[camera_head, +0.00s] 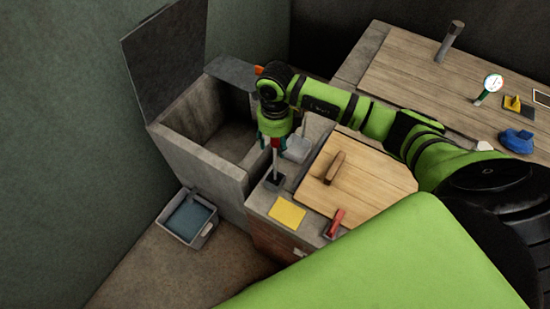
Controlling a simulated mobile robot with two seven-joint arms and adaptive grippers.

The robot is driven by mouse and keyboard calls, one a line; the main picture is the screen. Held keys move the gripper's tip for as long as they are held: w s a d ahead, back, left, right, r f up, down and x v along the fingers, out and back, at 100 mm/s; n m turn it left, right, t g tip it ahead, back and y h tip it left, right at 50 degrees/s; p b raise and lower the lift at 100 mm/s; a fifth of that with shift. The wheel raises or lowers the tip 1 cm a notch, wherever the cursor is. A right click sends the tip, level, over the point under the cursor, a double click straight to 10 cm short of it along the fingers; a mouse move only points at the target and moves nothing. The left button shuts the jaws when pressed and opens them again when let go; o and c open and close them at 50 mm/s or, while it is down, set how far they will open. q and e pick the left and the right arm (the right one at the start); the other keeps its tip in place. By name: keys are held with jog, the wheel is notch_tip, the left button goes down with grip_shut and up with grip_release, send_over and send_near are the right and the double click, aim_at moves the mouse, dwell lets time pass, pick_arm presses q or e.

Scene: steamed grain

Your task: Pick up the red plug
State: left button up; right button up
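My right gripper (273,139) points down over the front-left part of the counter. Its teal fingertips stand on either side of a small red piece (275,143). That piece tops a pale upright rod, which stands in a dark square block (274,182). I cannot tell whether the fingers touch the red piece. A second red object (336,219) lies at the counter's front edge, apart from the gripper. I cannot tell for certain which of the two is the red plug. My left gripper is not in view.
An open grey bin (180,152) with its lid up stands left of the counter. A wooden board with a handle (345,185) and a yellow square (287,212) lie near the block. A grey tray (206,233) is on the floor. A blue object (517,140) lies at the right.

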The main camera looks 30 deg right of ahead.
grip_shut()
jog(key=shift+r, duration=0.15)
jog(key=shift+w+r, duration=0.1)
jog(key=shift+r, duration=0.25)
notch_tip(320, 180, up, 9)
jog(key=b, duration=0.3)
jog(key=shift+r, duration=0.1)
